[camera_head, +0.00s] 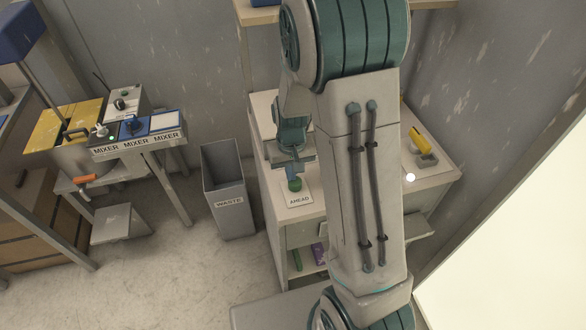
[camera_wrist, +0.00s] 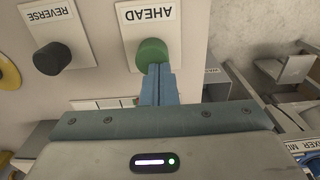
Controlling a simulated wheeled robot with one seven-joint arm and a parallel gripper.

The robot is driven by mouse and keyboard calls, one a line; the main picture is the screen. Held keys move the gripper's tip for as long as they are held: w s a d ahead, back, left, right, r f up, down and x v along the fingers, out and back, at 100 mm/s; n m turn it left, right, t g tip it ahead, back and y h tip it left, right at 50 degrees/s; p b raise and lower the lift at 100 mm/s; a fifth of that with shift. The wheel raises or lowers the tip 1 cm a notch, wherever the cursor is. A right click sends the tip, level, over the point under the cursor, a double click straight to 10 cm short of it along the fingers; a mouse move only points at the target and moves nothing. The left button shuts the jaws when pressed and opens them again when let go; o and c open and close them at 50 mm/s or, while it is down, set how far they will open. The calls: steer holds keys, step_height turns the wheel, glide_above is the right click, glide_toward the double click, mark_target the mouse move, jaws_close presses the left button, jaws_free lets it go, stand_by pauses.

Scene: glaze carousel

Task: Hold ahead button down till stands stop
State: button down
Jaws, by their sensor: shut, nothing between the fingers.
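The green ahead button (camera_head: 295,184) sits on a white plate marked AHEAD on top of the pale cabinet. It also shows in the wrist view (camera_wrist: 152,54), at the ends of my blue fingers. My gripper (camera_wrist: 158,72) is shut and empty, its fingertips at the near edge of the button. They look to be touching it, but I cannot tell how far it is pressed. In the head view my gripper (camera_head: 292,170) is right above the button. A black button (camera_wrist: 52,58) marked REVERSE is left of it in the wrist view. The stands are not clearly in view.
A grey waste bin (camera_head: 228,190) stands left of the cabinet (camera_head: 310,212). A mixer table (camera_head: 138,146) is further left. A yellow object (camera_head: 420,140) lies on the cabinet's right side, beyond my arm. Bare floor lies at the lower left.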

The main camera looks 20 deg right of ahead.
steer(key=shift+s+f, duration=0.6)
steer(key=shift+f, duration=0.2)
stand_by(4.3)
steer(key=shift+w+a+r, duration=0.1)
steer(key=shift+r, duration=0.05)
steer(key=shift+w+r+p, duration=0.15)
steer(key=shift+r+p, duration=0.25)
steer(key=w+r+p, duration=0.3)
steer(key=w+r, duration=0.1)
steer(key=r, duration=0.1)
step_height(320, 180, up, 9)
glide_above(293, 185)
steer(key=w, duration=0.3)
steer(key=s+r+t, duration=0.1)
steer(key=s+r, duration=0.2)
steer(key=s, duration=0.5)
steer(key=s+r+t, duration=0.1)
steer(key=s+r, duration=0.2)
steer(key=s, duration=0.5)
steer(key=shift+d+r+t+b, duration=0.3)
steer(key=shift+d+r, duration=0.1)
